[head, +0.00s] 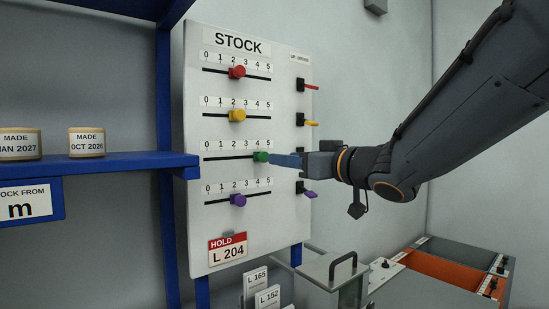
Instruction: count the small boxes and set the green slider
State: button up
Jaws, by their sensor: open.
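The green slider (260,156) sits on the third track of the white STOCK board (220,260), near the 4 of its 0 to 5 scale. My gripper (278,159) comes from the right with its blue fingertips right at the slider. It is open; whether it touches the knob I cannot tell. No small boxes are clearly in view. Two round tan containers stand on the blue shelf (110,163) at left: one (18,144) marked JAN 2027, cut by the picture edge, and one (87,142) marked OCT 2026.
The red (237,72), yellow (237,115) and purple (238,199) sliders are near 2. Coloured levers (308,123) stick out of the board's right edge. A red HOLD tag (228,248) reads L 204. A handled grey object (340,268) and bins (450,270) stand below.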

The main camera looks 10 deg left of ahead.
aim_at(266, 156)
jog(key=x, duration=0.7)
jog(key=shift+w+a+p, duration=0.25)
jog(key=shift+p, duration=0.15)
grip_shut()
